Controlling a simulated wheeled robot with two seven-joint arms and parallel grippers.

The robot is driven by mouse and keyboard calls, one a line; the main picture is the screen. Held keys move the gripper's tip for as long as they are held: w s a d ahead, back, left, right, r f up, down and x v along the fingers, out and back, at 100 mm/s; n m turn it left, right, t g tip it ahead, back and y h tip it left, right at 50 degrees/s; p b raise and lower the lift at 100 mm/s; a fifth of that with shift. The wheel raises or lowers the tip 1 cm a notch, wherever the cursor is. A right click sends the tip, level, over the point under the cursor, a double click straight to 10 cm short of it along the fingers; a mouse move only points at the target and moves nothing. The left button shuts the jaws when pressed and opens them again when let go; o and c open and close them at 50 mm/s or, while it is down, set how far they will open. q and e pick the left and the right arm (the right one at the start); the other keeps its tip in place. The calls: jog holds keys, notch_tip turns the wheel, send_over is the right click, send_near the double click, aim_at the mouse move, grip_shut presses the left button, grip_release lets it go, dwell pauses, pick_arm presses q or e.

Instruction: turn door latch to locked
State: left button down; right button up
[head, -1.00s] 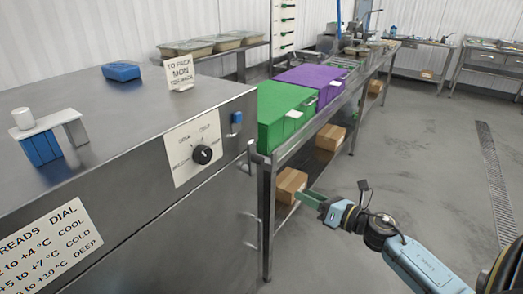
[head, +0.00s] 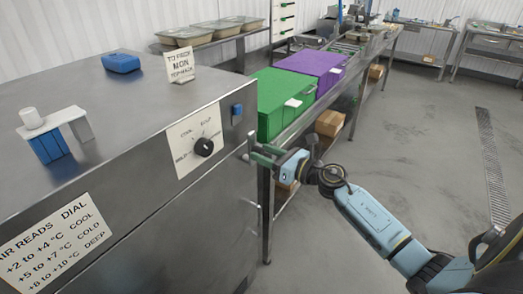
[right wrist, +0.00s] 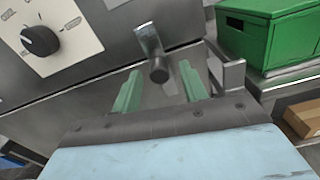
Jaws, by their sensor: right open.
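The door latch (head: 249,142) is a small metal lever near the upper right corner of the steel cabinet (head: 130,110). In the right wrist view the latch (right wrist: 149,44) shows as a flat metal bar with a round end toward me. My right gripper (head: 259,155) is open at the latch, beside the cabinet's right edge. In the right wrist view the round end lies between the two green fingers of the gripper (right wrist: 159,88), with gaps on both sides. I cannot tell whether the latch touches a finger. My left gripper is out of view.
A black dial (head: 204,147) on a white plate is left of the latch, with a blue part (head: 237,112) above. A green box (head: 283,98) and a purple box (head: 318,66) stand on the bench at right.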

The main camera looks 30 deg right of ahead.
jog(key=shift+x, duration=0.8)
jog(key=shift+c, duration=0.2)
